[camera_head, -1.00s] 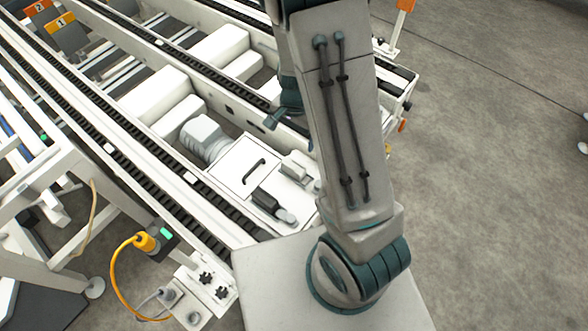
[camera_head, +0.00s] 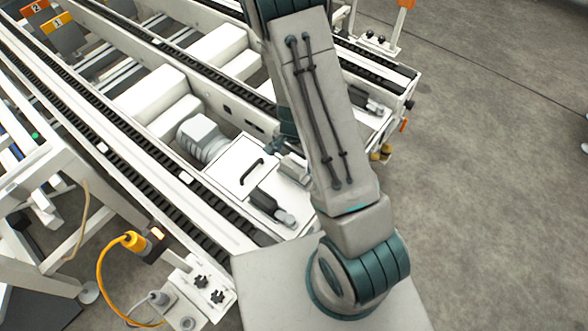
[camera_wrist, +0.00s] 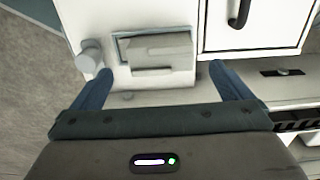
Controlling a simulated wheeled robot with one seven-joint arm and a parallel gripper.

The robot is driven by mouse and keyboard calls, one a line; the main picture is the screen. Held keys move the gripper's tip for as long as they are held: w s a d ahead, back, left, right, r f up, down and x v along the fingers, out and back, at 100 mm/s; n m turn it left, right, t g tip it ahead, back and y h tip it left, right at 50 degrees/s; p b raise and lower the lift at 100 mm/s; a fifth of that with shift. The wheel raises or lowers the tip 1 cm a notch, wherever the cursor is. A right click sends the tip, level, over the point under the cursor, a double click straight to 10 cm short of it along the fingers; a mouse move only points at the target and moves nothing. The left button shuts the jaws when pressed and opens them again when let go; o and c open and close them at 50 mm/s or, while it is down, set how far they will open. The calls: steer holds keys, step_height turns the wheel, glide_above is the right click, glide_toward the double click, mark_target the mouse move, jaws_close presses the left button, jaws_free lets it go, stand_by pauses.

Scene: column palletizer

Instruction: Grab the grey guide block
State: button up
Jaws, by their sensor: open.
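The grey guide block (camera_head: 293,167) sits on the white machine top, right of the black-handled panel, partly covered by my arm. In the wrist view the grey block (camera_wrist: 155,48) lies ahead of my gripper (camera_wrist: 160,72), roughly centred between its two blue fingers. The fingers are apart with nothing between their tips. They look short of the block; their height over it I cannot tell. In the head view my gripper is mostly hidden behind my arm, with only a teal part showing.
A white panel (camera_head: 234,166) with a black handle (camera_head: 252,171) is beside the block. A round grey knob (camera_wrist: 90,55) stands close to my left finger. A dark cylinder (camera_head: 264,201) and a ribbed motor (camera_head: 199,137) are nearby. Chain conveyor rails run diagonally.

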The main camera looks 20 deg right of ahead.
mark_target(293, 164)
step_height(293, 164, down, 5)
steer(key=shift+a+r+b, duration=0.15)
steer(key=shift+r+b, duration=0.05)
steer(key=shift+b, duration=0.4)
steer(key=c, duration=1.1)
steer(key=shift+r, duration=0.1)
